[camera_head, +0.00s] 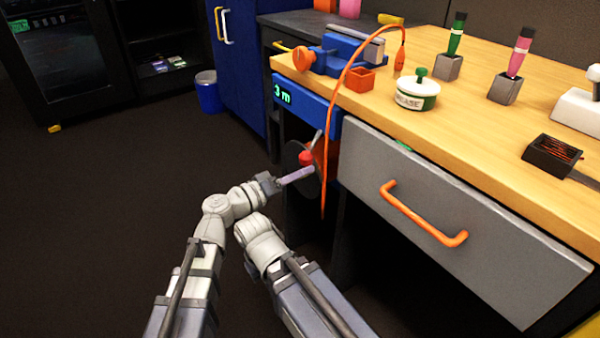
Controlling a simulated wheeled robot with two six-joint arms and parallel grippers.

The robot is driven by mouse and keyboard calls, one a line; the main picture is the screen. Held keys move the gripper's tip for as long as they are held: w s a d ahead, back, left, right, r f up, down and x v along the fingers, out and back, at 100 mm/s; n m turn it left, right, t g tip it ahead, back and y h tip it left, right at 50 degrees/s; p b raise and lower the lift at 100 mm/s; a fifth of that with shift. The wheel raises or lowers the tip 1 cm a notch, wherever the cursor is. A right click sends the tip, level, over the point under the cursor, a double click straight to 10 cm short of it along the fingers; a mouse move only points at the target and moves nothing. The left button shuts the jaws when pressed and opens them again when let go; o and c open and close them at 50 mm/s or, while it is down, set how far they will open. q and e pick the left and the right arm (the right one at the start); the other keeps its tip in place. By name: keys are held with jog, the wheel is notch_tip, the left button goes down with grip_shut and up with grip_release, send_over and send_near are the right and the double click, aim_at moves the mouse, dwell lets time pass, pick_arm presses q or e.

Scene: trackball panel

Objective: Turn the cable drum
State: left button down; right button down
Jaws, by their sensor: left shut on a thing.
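The cable drum (311,187) is a dark disc with a red part (305,158) at its middle, mounted under the left end of the workbench. A pale lavender handle (297,175) sticks out in front of it. My left gripper (273,183) is shut on this handle; the fingertips are small and hard to make out. An orange cable (328,130) runs from beside the drum up over the bench edge. A blue panel (300,98) above the drum shows "3 m" in green. My right arm is folded low in front; its gripper does not show.
A grey drawer front (460,215) with an orange handle (422,215) is right of the drum. The wooden bench top (455,110) carries a blue vise (345,55), a grease tin (417,93) and screwdrivers in stands. The dark floor at left is mostly clear, with a blue bin (208,95) farther back.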

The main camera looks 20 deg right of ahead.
dwell(0.3)
pick_arm(q)
jog(key=c, duration=0.7)
grip_release()
